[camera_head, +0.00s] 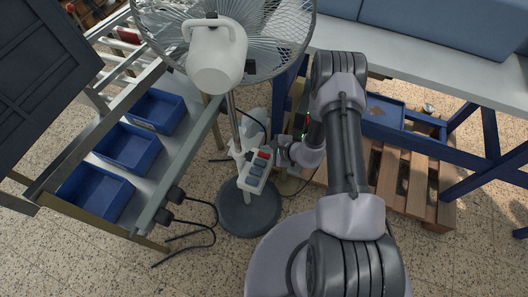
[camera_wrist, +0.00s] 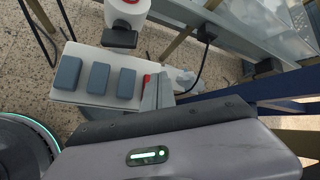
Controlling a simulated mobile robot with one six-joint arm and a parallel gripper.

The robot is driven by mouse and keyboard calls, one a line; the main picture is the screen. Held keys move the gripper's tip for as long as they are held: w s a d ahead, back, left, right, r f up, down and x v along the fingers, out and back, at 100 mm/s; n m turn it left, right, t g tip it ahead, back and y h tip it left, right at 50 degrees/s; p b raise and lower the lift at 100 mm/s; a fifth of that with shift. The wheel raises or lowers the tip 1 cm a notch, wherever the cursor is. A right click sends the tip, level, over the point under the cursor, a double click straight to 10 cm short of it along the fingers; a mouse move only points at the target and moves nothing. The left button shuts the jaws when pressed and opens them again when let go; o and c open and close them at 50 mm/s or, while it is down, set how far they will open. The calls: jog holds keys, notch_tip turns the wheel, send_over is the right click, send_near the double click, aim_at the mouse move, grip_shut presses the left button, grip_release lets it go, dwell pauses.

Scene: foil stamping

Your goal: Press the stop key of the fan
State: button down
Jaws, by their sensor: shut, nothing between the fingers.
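The fan (camera_head: 216,62) stands upright on a round grey base (camera_head: 249,208). Its white control box (camera_head: 246,181) is on the pole, with a red key (camera_head: 264,154) at one end and blue-grey keys (camera_head: 257,170) beside it. In the wrist view, the box (camera_wrist: 88,97) shows three blue-grey keys (camera_wrist: 98,78), and the red key (camera_wrist: 147,80) is mostly hidden behind my fingers. My gripper (camera_wrist: 154,90) is shut and empty, with its tips at the red key. I cannot tell whether they touch it or whether it is pressed down. In the head view, my gripper (camera_head: 281,151) is right beside the box's red end.
A rack with blue bins (camera_head: 127,148) stands left of the fan. A bench (camera_head: 430,62) with a blue frame and a wooden pallet (camera_head: 405,180) are at the right. Black cables (camera_head: 205,226) lie on the speckled floor near the fan base.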

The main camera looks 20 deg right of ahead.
aim_at(266, 156)
notch_tip(266, 156, up, 5)
jog(key=p, duration=0.3)
dwell(0.4)
dwell(0.7)
